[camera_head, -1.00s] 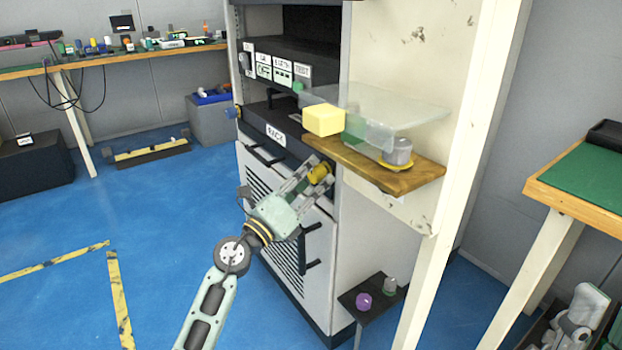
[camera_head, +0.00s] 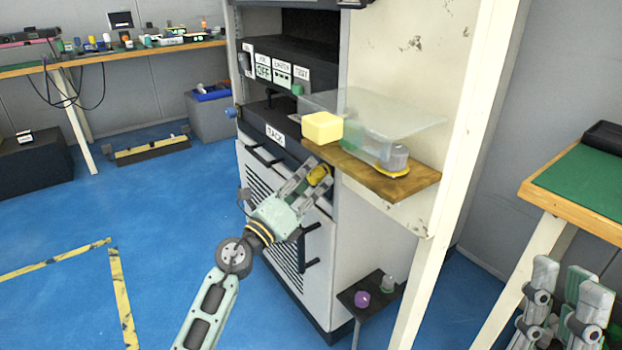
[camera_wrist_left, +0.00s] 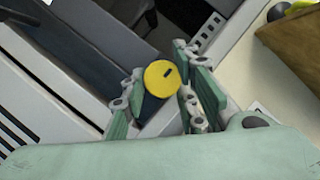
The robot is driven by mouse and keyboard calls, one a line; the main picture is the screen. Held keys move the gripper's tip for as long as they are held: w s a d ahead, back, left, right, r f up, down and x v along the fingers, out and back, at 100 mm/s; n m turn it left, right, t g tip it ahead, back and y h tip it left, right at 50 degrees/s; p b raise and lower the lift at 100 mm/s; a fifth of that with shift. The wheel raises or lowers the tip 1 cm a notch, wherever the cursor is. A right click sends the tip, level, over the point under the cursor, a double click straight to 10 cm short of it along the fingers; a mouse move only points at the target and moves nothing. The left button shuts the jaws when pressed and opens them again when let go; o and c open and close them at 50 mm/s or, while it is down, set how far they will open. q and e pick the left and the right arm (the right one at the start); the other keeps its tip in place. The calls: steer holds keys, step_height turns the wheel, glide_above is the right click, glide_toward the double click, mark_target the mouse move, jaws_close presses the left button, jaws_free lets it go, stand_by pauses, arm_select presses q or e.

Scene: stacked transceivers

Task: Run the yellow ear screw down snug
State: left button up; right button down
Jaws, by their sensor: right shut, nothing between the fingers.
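The yellow ear screw (camera_head: 319,175) is at the front of the rack cabinet, just below the wooden shelf. In the left wrist view its round yellow head (camera_wrist_left: 161,78) faces me, with a dark slot in it. My left gripper (camera_head: 315,174) has its fingers on either side of the head, and in the left wrist view (camera_wrist_left: 160,80) both seem to touch its edges. The screw's shank and seat are hidden. My right gripper (camera_head: 563,275) is at the lower right, shut and empty, far from the screw.
A small stand (camera_head: 375,310) is below. A green-topped table (camera_head: 590,185) stands right.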

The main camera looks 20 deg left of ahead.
arm_select(q)
steer(key=o, duration=0.3)
steer(key=shift+a+f, duration=0.15)
steer(key=shift+f, duration=0.05)
steer(key=shift+r, duration=0.1)
steer(key=v, duration=1.2)
